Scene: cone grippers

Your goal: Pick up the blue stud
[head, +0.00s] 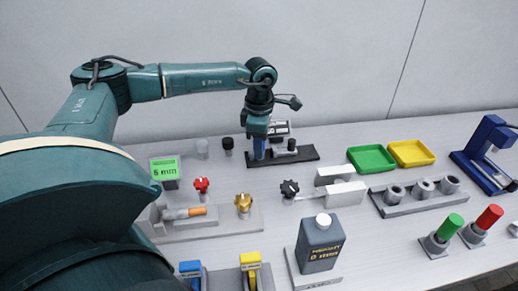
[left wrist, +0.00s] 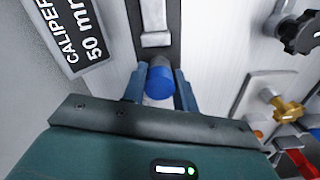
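The blue stud (left wrist: 161,80) is a short blue cylinder, seen end-on in the left wrist view. It sits between the two fingers of my left gripper (left wrist: 160,84), one on each side and very close to it. I cannot tell whether the fingers press on it. In the head view my left gripper (head: 258,153) points down at the left part of a dark caliper base (head: 300,156). The stud cannot be made out clearly there, as the gripper covers that spot. My right gripper is not in view.
A caliper sign (left wrist: 82,32) stands close by. A black knob (head: 289,188), a gold knob (head: 243,203) and a red knob (head: 202,185) are nearer. A dark bottle (head: 319,245) stands in front. Green (head: 371,158) and yellow trays (head: 411,153) lie right.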

